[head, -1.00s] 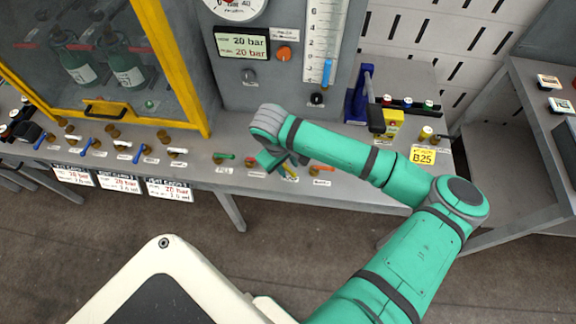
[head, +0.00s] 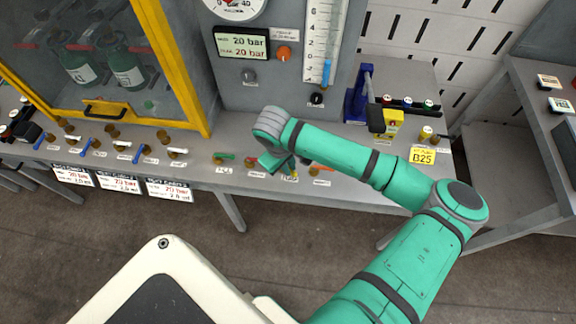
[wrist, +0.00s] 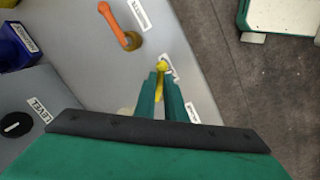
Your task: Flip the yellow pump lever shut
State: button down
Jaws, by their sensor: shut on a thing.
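The yellow pump lever (wrist: 160,69) shows in the wrist view between the two green fingers of my gripper (wrist: 161,80). The fingers are closed on it, and its tip sticks out just past them. The rest of the lever is partly hidden by the fingers, and its brass base is mostly covered. In the head view my gripper (head: 288,170) is over the front edge of the grey bench, between the green and orange levers, and it hides most of the yellow lever there.
An orange lever (wrist: 113,20) stands beside my gripper. A green lever (head: 224,156) is to the left in the head view. Blue and white levers line the bench (head: 235,185) further left. A blue press (head: 360,97) and a yellow box (head: 394,123) stand behind my arm.

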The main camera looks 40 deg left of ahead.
aim_at(292, 171)
jog(key=n, duration=0.2)
jog(key=w+n, duration=0.1)
jog(key=n, duration=0.1)
jog(key=shift+w+d+y, duration=0.1)
jog(key=shift+w+y, duration=0.1)
jog(key=shift+y, duration=0.2)
jog(key=shift+w+n+y, duration=0.15)
jog(key=shift+w+n, duration=0.1)
jog(key=shift+n, duration=0.65)
jog(key=shift+w+n+y, duration=0.15)
jog(key=shift+w+n, duration=0.1)
jog(key=shift+n, duration=0.65)
jog(key=c, duration=1.8)
grip_release()
jog(key=v, duration=1.1)
jog(key=shift+w, duration=0.15)
